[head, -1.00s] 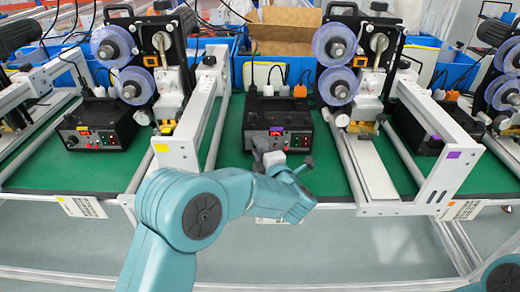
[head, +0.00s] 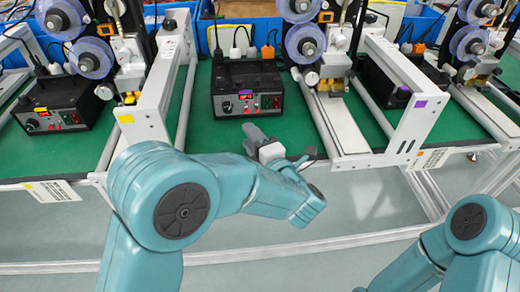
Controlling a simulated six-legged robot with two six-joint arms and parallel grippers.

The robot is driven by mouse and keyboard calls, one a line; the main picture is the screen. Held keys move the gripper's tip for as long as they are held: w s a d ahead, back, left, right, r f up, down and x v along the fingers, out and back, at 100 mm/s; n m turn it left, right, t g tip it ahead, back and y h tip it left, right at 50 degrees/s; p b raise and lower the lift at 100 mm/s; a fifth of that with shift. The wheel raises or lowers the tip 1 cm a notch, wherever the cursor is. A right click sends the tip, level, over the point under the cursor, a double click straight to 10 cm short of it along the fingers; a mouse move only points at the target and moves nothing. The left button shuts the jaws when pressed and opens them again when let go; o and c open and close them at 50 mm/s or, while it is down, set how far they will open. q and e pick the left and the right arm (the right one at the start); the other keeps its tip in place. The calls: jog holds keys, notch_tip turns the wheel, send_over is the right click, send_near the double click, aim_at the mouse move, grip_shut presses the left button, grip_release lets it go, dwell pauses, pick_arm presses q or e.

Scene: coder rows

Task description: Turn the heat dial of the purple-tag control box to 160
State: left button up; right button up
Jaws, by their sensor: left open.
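The purple-tag control box (head: 248,75) is a black box on the green bench mat in the middle of the head view. Its front has a purple tag (head: 245,92), a small lit red display, a red switch and a round black heat dial (head: 227,107) at its left. The dial's setting is too small to read. My left gripper (head: 262,140) is open and empty, just in front of and below the box's front, apart from the dial. My right arm (head: 466,222) shows at the lower right; its gripper is out of view.
A yellow-tag control box (head: 62,108) stands at the left. White machine frames (head: 155,90) (head: 420,110) flank the middle box, the right one with a purple marker. Another black box (head: 395,78) is partly hidden behind it. Green mat (head: 205,135) is clear before the middle box.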

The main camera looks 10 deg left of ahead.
pick_arm(q)
jog(key=v, duration=0.4)
jog(key=shift+s+d, duration=0.1)
jog(key=shift+s, duration=0.1)
dwell(0.3)
